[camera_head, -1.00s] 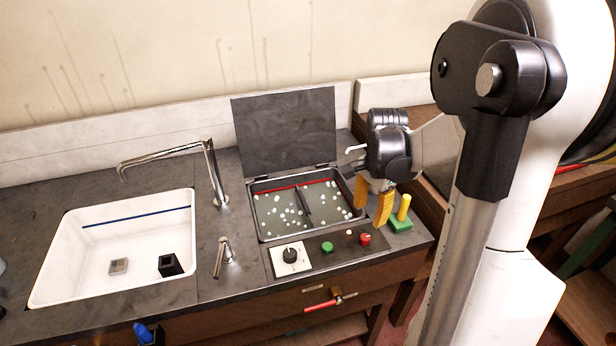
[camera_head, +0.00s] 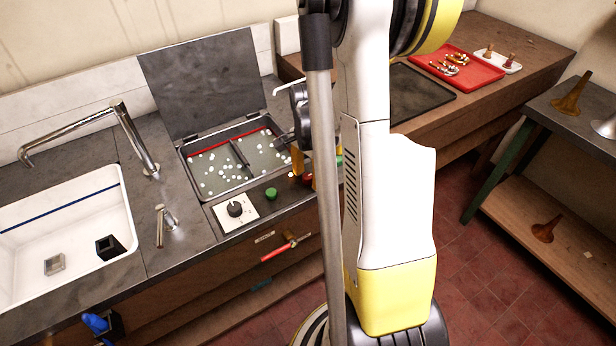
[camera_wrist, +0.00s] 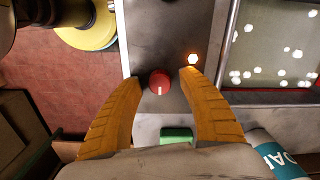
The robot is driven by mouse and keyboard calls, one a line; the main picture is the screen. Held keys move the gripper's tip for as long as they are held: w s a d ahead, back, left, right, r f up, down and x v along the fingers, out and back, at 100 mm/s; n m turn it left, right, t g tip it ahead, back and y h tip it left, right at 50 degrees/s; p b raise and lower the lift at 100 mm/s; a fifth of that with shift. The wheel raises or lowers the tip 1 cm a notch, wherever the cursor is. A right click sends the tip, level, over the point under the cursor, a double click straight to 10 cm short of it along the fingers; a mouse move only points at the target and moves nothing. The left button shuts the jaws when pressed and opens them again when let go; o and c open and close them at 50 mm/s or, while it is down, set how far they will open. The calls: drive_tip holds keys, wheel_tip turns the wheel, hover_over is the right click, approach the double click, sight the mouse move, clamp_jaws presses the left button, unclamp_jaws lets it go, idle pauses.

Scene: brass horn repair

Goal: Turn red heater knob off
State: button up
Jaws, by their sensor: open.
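The red heater knob (camera_wrist: 159,82) sits on a dark panel beside the heated tank, its white mark pointing down in the wrist view. My gripper (camera_wrist: 165,77) is open, with one orange finger on each side of the knob. The fingers look apart from the knob's sides; their height over the panel is hard to tell. In the head view the red knob (camera_head: 307,180) is partly hidden, and only part of my gripper shows beside my arm. A small indicator lamp (camera_wrist: 193,59) glows orange near the right fingertip.
The tank (camera_head: 222,196) holds liquid with white bits, its lid raised behind. A green block (camera_wrist: 176,135) lies near the fingers. A sink (camera_head: 70,235) is at left.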

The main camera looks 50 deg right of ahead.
clamp_jaws()
drive_tip(key=n+b, duration=0.1)
drive_tip(key=n, duration=0.3)
drive_tip(key=shift+n, duration=0.3)
drive_tip(key=n, duration=0.4)
drive_tip(key=shift+n+b, duration=0.3)
drive_tip(key=shift+b, duration=0.05)
drive_tip(key=n, duration=0.4)
drive_tip(key=shift+w+a+n, duration=0.1)
drive_tip(key=shift+n, duration=0.2)
drive_tip(key=shift+n+b, duration=0.45)
drive_tip(key=shift+n, duration=1.65)
